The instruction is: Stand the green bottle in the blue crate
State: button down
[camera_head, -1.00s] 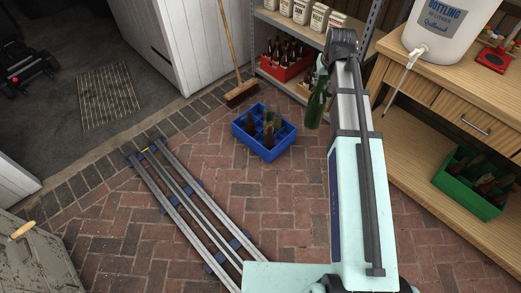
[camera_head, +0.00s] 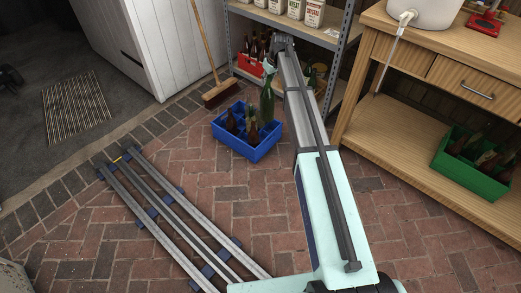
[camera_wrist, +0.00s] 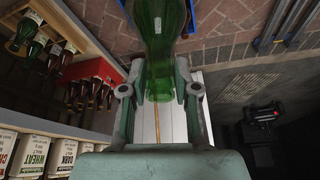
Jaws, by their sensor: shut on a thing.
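The green bottle (camera_head: 267,103) is upright in the head view, at the back right part of the blue crate (camera_head: 262,151). I cannot tell whether its base is inside a compartment or still above the crate. The crate stands on the brick floor and holds several brown bottles (camera_head: 252,133). My gripper (camera_wrist: 160,84) is shut on the green bottle, which also shows large in the wrist view (camera_wrist: 160,25).
A shelf behind holds a red crate (camera_head: 247,64) of bottles and several white bags (camera_head: 313,13). A broom (camera_head: 218,92) leans left of it. A wooden bench (camera_head: 420,160) at right carries a green crate (camera_head: 468,183). Floor rails (camera_head: 170,215) run at the front left.

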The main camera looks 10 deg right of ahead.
jog(key=w+f+n+y+b, duration=0.1)
jog(key=w+f+n+b, duration=0.2)
jog(key=w+f+b, duration=0.6)
notch_tip(320, 180, down, 23)
jog(key=w+b, duration=0.1)
jog(key=shift+w+f+b, duration=0.2)
jog(key=shift+w+b, duration=0.15)
jog(key=shift+b, duration=0.05)
jog(key=shift+a+f, duration=0.1)
dwell(0.4)
jog(key=c, duration=0.9)
grip_release()
jog(key=shift+o, duration=0.2)
jog(key=p+v, duration=0.3)
jog(key=v, duration=0.9)
jog(key=shift+w+p, duration=0.2)
jog(key=shift+p, duration=0.1)
